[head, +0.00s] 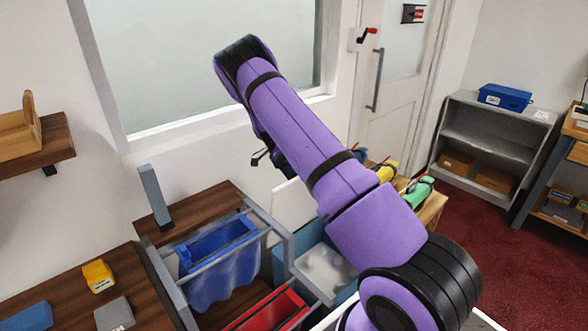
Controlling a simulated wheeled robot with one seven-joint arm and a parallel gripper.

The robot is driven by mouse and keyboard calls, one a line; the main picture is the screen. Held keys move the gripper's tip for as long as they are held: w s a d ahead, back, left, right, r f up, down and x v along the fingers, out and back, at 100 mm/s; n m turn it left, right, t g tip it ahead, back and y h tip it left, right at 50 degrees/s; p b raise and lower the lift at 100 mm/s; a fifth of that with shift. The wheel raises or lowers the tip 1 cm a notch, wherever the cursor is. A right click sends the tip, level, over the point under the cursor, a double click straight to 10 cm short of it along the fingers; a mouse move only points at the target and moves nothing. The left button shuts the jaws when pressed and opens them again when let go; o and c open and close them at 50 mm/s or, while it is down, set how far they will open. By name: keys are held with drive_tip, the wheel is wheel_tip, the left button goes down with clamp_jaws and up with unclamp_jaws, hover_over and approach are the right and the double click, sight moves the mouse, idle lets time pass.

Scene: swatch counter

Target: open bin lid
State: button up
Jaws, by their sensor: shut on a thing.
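A teal bin (283,268) with pale grey-white contents stands at the counter, right of the blue bin. A white panel, which looks like its lid (291,207), stands raised at the back of this bin, partly behind my arm. My gripper (262,158) is mostly hidden behind my purple arm. Only small dark parts of it show, just above and left of the panel. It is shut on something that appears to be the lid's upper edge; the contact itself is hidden.
A blue bin (215,262) and a red bin (268,312) sit in the grey frame at left. A yellow block (98,276) and a grey block (114,315) lie on the brown counter. Yellow and green items (418,190) stand behind my arm. Red floor at right is clear.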

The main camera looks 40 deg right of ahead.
drive_tip(key=shift+f, duration=0.2)
drive_tip(key=shift+r, duration=0.1)
drive_tip(key=v, duration=1.1)
idle(0.7)
